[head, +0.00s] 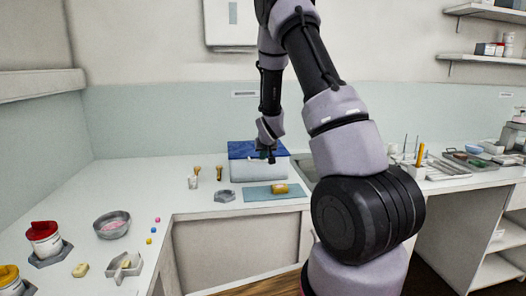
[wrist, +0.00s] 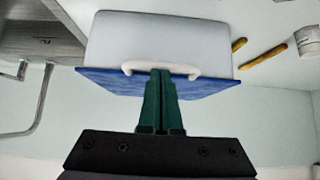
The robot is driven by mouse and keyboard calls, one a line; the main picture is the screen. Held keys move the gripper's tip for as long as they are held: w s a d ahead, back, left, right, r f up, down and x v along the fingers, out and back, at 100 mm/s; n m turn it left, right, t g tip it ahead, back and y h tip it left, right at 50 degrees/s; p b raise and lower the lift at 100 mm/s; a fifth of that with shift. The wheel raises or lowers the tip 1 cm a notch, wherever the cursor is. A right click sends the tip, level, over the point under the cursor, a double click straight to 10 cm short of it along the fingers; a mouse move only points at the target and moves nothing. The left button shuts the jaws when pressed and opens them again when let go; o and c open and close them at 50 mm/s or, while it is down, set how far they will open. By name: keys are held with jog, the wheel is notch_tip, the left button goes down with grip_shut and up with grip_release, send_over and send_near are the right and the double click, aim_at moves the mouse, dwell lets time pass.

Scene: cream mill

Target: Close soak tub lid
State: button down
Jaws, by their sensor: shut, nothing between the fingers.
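The soak tub (head: 258,171) is a pale grey box on the counter near the back wall, left of the sink. In the wrist view, the picture is turned, with the tub's grey face (wrist: 160,38) above and the blue lid (wrist: 105,80) below. A white handle (wrist: 190,71) runs along the lid's front edge. My gripper (wrist: 161,74) is shut and empty, its green fingertips at the handle's middle; contact is unclear.
A grey dish (head: 225,196) and brushes (head: 219,173) stand to the left. The sink (head: 305,172) is on the right. A metal bowl (head: 112,225) is farther left.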

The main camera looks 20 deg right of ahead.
jog(key=shift+s+a+f, duration=0.1)
jog(key=shift+s+f, duration=0.15)
jog(key=shift+f, duration=0.25)
jog(key=shift+s+f, duration=0.25)
jog(key=shift+f, duration=0.25)
jog(key=s+a+r+m+y, duration=0.1)
jog(key=s+a+r, duration=0.2)
jog(key=s+r, duration=0.75)
jog(key=s+a+r+m+y, duration=0.1)
jog(key=s+a+r, duration=0.2)
jog(key=s+r, duration=0.7)
jog(key=s+a+r+g+y, duration=0.1)
jog(key=s+r, duration=0.3)
jog(key=s, duration=0.4)
jog(key=s+a+r, duration=0.3)
jog(key=s+r, duration=0.2)
jog(key=s, duration=0.4)
jog(key=shift+s+a+g+y, duration=0.2)
jog(key=shift+a+g+y, duration=0.05)
jog(key=shift+g+y, duration=0.15)
